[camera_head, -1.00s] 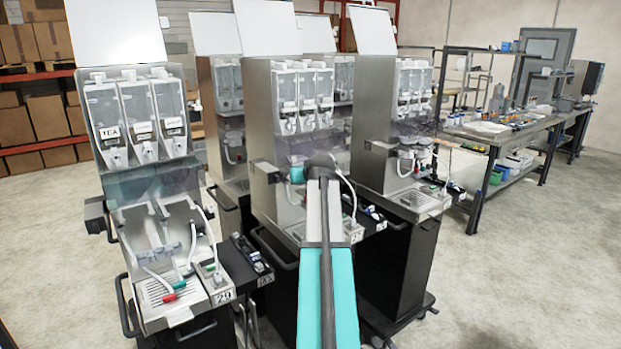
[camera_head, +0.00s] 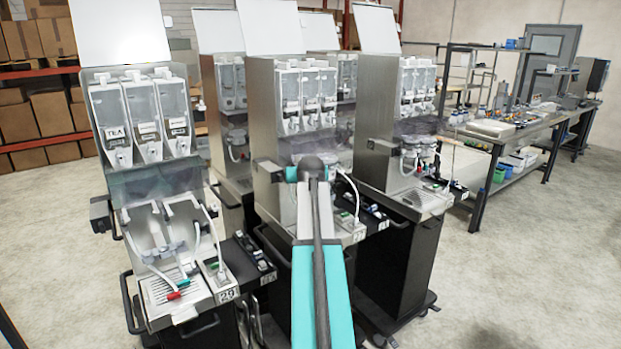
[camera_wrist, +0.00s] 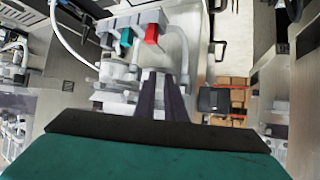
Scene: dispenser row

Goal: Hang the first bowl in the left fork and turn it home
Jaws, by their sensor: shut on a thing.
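My gripper (camera_wrist: 163,88) shows in the wrist view, with dark fingers close together ahead of a teal body. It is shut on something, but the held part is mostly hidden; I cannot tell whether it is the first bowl. Pale translucent fittings (camera_wrist: 120,72) and a white hose (camera_wrist: 70,40) lie just beyond the fingers. A red tip (camera_wrist: 152,33) and a teal tip (camera_wrist: 126,38) show above them. In the head view my arm reaches to the middle dispenser (camera_head: 262,130) and hides the gripper. I cannot make out the left fork.
Dispenser 29 (camera_head: 104,228) stands at the left with clear canisters (camera_head: 145,115) and white hoses. Another dispenser (camera_head: 376,130) stands close on the right. A workbench (camera_head: 495,143) with clutter is at the back right. The floor (camera_head: 530,250) at the right is clear.

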